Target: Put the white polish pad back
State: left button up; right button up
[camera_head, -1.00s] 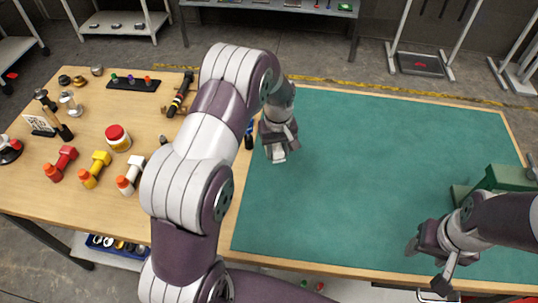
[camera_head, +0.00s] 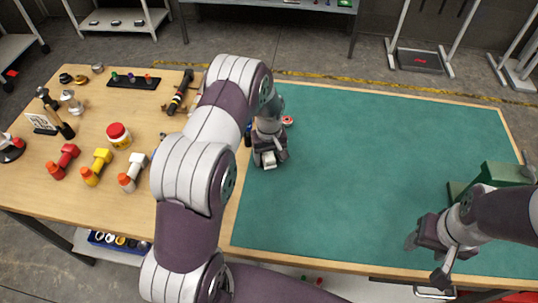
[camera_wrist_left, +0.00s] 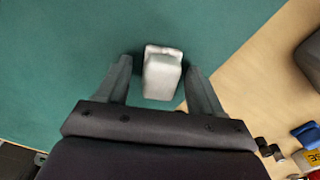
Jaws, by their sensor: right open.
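The white polish pad, a pale block (camera_wrist_left: 162,75), is between the fingers of my left gripper (camera_wrist_left: 158,72) in the left wrist view. Its contact with the fingers is partly unclear, but it moves along with the gripper. In the head view, my left gripper (camera_head: 269,157) is over the left part of the green mat, with the pale pad low between its fingers. My right gripper (camera_head: 426,262) is open and empty near the mat's front right.
A red and white disc (camera_head: 287,120) lies on the green mat (camera_head: 370,170) behind my left gripper. The wooden table's left side holds a red-lidded jar (camera_head: 119,136), red, yellow and white tools, and a black rack (camera_head: 133,82). A green block (camera_head: 497,176) stands at right. The mat's middle is clear.

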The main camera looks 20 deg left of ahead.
aim_at(269, 157)
pick_arm(q)
jog(key=shift+r, duration=0.15)
notch_tip(269, 157, up, 12)
jog(key=b, duration=0.2)
jog(key=s+d+r+m, duration=0.1)
jog(key=s+d+m, duration=0.1)
jog(key=s, duration=0.8)
jog(key=s+d+r+m+t, duration=0.1)
jog(key=s+m, duration=0.4)
jog(key=s, duration=0.5)
jog(key=d+r, duration=0.1)
jog(key=d, duration=0.1)
jog(key=shift+d+r+m, duration=0.2)
jog(key=shift+d+m, duration=0.1)
